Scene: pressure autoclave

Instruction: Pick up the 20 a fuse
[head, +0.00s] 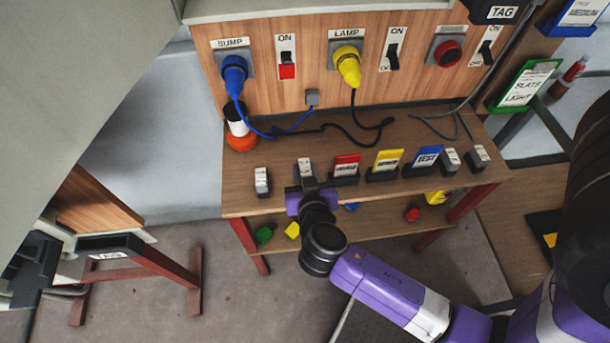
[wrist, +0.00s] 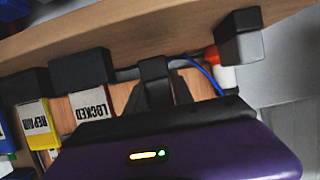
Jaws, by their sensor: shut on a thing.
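My gripper (head: 310,186) is at the front edge of the wooden bench, with its purple hand below the bench top. Its dark fingers are shut on a small pale, labelled fuse (head: 304,167), whose marking is too small to read. In the wrist view, my gripper (wrist: 160,95) is seen up close and its fingers hide most of the held piece. A similar pale fuse (head: 262,181) stands just left of it. Two more like it, a fuse (head: 450,160) and a fuse (head: 479,155), stand at the right end of the row.
A red card (head: 346,164), yellow card (head: 388,159) and blue card (head: 427,156) stand in dark holders right of my gripper. A lower shelf (head: 370,222) holds small coloured items.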

